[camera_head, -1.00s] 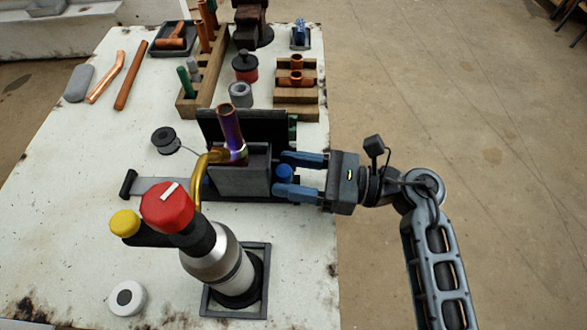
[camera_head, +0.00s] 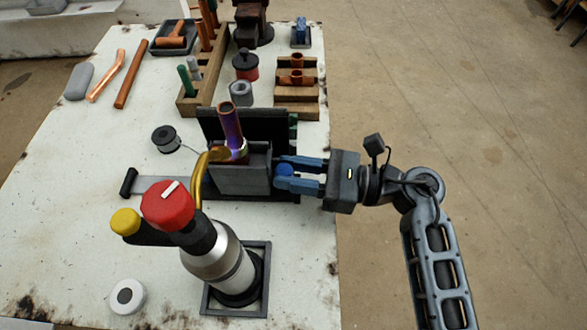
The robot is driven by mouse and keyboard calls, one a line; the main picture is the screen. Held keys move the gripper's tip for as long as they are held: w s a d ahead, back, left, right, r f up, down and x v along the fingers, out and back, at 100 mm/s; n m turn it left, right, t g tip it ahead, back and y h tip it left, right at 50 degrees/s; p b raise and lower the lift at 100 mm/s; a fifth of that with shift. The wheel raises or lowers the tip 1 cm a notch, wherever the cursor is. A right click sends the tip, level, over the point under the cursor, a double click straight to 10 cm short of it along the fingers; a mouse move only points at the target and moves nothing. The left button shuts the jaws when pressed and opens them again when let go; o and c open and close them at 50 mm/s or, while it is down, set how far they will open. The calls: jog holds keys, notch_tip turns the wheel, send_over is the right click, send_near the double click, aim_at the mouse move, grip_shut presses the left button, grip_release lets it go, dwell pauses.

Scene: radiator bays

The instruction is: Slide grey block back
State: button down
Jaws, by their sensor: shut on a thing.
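The block's back is hidden.
A torch with a red knob (camera_head: 168,204) stands in a dark square frame (camera_head: 260,292) at the front. A solder spool (camera_head: 165,138) lies left. Wooden racks (camera_head: 297,97) and a grey ring (camera_head: 241,92) are behind. Bare bench lies at left.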

aim_at(269, 182)
jog(key=a+b, duration=0.1)
jog(key=a, duration=0.8)
jog(key=a+b, duration=0.1)
jog(key=a, duration=0.3)
jog(key=shift+w+a+b, duration=0.25)
jog(key=shift+a+b, duration=0.1)
jog(key=shift+a, duration=0.35)
jog(key=shift+r, duration=0.1)
jog(key=c, duration=0.8)
grip_release()
jog(key=shift+a, duration=0.1)
jog(key=shift+s+d+b, duration=0.15)
jog(key=shift+s+d, duration=0.1)
jog(key=shift+d, duration=1.05)
jog(key=shift+s+d+b, duration=0.1)
jog(key=shift+s+d, duration=0.15)
jog(key=shift+d, duration=1)
jog(key=shift+s+d+b, duration=0.15)
jog(key=shift+s+d, duration=0.1)
jog(key=shift+d, duration=1.05)
